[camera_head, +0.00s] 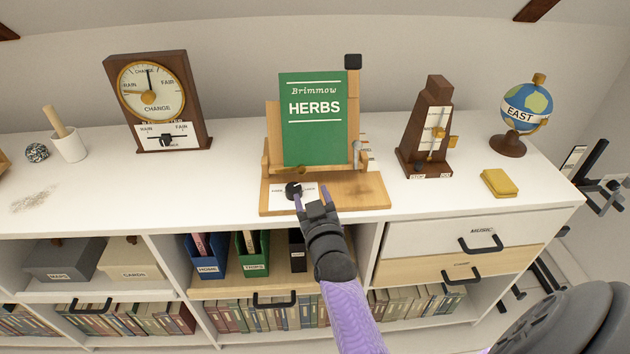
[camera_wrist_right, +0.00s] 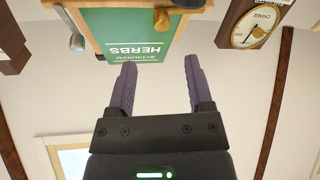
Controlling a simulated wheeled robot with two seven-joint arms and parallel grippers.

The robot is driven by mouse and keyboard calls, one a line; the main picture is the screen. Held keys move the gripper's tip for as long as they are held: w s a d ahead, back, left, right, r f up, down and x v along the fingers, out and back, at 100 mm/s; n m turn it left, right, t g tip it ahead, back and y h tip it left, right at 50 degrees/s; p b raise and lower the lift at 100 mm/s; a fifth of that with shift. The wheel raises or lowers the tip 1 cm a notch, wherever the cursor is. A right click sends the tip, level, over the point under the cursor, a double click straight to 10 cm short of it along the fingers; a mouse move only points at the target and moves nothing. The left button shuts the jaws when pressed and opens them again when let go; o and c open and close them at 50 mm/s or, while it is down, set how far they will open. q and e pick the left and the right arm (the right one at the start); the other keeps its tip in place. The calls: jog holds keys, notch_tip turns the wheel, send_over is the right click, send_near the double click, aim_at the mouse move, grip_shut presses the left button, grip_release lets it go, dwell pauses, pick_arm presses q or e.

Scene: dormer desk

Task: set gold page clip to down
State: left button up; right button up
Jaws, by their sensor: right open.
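A green book titled Brimmow HERBS (camera_head: 315,118) stands on a wooden book stand (camera_head: 345,195); it also shows upside down in the right wrist view (camera_wrist_right: 125,30). The gold page clip (camera_head: 301,169) is small, at the book's lower edge, left of centre; it shows in the right wrist view (camera_wrist_right: 162,19). A silver-grey clip (camera_head: 357,152) stands at the book's lower right corner and shows in the wrist view (camera_wrist_right: 77,42). My right gripper (camera_head: 311,191) is open and empty, in front of the stand's base, below the gold clip. My left gripper is out of view.
A black knob (camera_head: 293,190) on the stand's base is close by my right gripper's left finger, over a partly covered label card. A barometer (camera_head: 160,100) stands left, a metronome (camera_head: 428,130) and globe (camera_head: 525,105) right. Desktop between barometer and stand is clear.

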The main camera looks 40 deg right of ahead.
aim_at(302, 172)
jog(key=b+x, duration=0.1)
jog(key=x, duration=0.1)
jog(key=b+x, duration=0.4)
jog(key=x, duration=0.1)
jog(key=shift+w+a+f, duration=0.1)
jog(key=shift+w+f, duration=0.05)
jog(key=shift+f, duration=0.2)
jog(key=shift+w+r, duration=0.15)
jog(key=shift+w, duration=0.05)
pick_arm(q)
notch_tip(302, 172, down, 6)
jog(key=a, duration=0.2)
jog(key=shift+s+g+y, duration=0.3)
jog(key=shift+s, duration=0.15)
pick_arm(e)
jog(key=shift+r, duration=0.15)
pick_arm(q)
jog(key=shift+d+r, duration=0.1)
